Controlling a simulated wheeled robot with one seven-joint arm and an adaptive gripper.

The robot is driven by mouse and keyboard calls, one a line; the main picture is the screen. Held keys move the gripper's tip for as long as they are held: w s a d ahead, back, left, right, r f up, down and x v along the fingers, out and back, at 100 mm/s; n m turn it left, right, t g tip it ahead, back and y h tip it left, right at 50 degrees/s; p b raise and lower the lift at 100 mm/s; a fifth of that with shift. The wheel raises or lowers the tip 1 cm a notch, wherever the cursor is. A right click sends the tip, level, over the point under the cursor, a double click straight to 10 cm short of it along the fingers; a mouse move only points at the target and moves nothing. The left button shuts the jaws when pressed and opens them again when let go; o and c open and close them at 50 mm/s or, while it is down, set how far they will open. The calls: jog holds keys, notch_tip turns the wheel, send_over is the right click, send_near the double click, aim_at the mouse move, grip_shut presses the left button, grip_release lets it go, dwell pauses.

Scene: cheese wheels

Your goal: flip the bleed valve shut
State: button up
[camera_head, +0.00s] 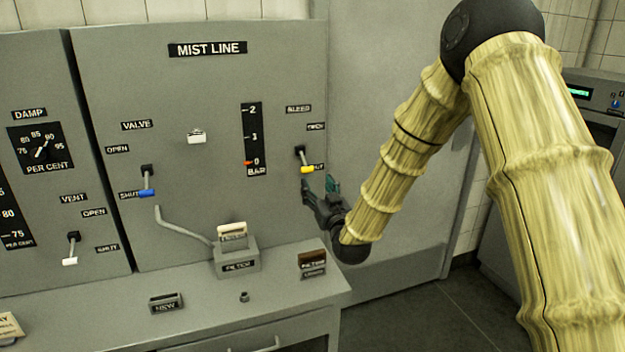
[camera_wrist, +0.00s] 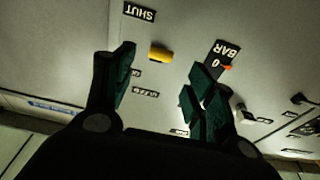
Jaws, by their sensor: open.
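The bleed valve is a small lever with a yellow tip (camera_head: 308,169) on the grey panel, under the BLEED label (camera_head: 298,109). Its lever points down, with the yellow tip beside the partly covered SHUT label (camera_head: 318,167) and away from the OPEN label (camera_head: 316,127) above. My gripper (camera_head: 321,190) is just below the tip, near the panel. In the wrist view my gripper (camera_wrist: 162,85) is open with nothing between its dark green fingers. The yellow tip (camera_wrist: 161,51) shows beyond the fingertips, apart from them, near an upside-down SHUT label (camera_wrist: 139,12).
The bar gauge (camera_head: 254,140) is left of the bleed valve. A blue-tipped valve lever (camera_head: 147,192) and a white-tipped vent lever (camera_head: 70,260) are farther left. A filter box (camera_head: 238,264) and a filter holder (camera_head: 312,264) stand on the ledge below. The panel right of the bleed valve is bare.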

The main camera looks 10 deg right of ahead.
jog(key=shift+s+d+f, duration=0.1)
jog(key=shift+s+f, duration=0.05)
jog(key=shift+s, duration=0.7)
jog(key=shift+s+d+f, duration=0.1)
jog(key=shift+s+f, duration=0.05)
jog(key=shift+s, duration=0.65)
jog(key=s+f+g, duration=0.3)
jog(key=s+f, duration=0.3)
jog(key=f, duration=0.6)
jog(key=s+f+g, duration=0.4)
jog(key=s+f, duration=0.3)
jog(key=f, duration=0.4)
jog(key=s+f+g, duration=0.3)
jog(key=s+f, duration=0.3)
jog(key=f, duration=0.6)
jog(key=s+f+g, duration=0.3)
jog(key=s+f, duration=0.2)
jog(key=s, duration=0.6)
jog(key=s+d+f+m+g+h, duration=0.1)
jog(key=s+f+g, duration=0.2)
jog(key=s, duration=0.9)
jog(key=s+f+g+b, duration=0.1)
jog(key=s+f+g, duration=0.2)
jog(key=s+f, duration=0.3)
jog(key=s, duration=0.5)
jog(key=shift+s+d+f+m+g+h, duration=0.25)
jog(key=shift+d+f+m+g+h, duration=0.05)
jog(key=shift+d+g+h, duration=0.1)
